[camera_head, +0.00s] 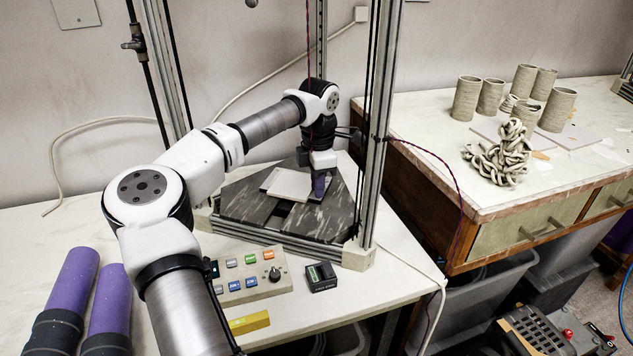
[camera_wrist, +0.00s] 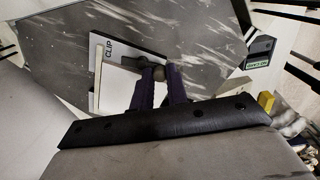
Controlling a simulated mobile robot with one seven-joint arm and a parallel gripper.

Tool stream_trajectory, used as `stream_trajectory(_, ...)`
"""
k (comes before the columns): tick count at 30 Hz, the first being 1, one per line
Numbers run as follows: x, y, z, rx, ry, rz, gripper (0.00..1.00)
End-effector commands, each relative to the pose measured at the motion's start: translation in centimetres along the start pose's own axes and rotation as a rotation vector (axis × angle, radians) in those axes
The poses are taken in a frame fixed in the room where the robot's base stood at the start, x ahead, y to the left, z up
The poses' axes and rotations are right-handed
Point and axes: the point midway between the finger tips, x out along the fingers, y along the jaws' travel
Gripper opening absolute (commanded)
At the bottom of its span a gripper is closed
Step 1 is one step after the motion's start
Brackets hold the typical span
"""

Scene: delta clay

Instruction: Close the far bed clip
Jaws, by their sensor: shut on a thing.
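The dark, pale-streaked print bed (camera_head: 343,203) lies inside the metal-post frame, with a white square plate (camera_head: 291,185) on it. It also shows in the wrist view (camera_wrist: 60,50). My gripper (camera_head: 319,186) reaches down at the plate's right side in the head view. Its purple fingers (camera_wrist: 158,88) are shut on the lever in the wrist view. They partly hide the lever and the plate; whether the clip is latched I cannot tell.
A button panel (camera_head: 250,276), a small black box (camera_head: 321,277) and a yellow block (camera_head: 249,323) lie in front of the frame. Purple cylinders (camera_head: 72,283) lie at the lower left. A frame post (camera_head: 380,120) stands close right of my gripper. Clay cups (camera_head: 467,98) stand on the right table.

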Motion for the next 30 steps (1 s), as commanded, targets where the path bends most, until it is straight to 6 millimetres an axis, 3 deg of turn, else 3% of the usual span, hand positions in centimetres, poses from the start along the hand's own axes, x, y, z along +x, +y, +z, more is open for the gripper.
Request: stream_trajectory(30,-0.2,0.0,2.3,-0.942,0.028,0.002,0.0)
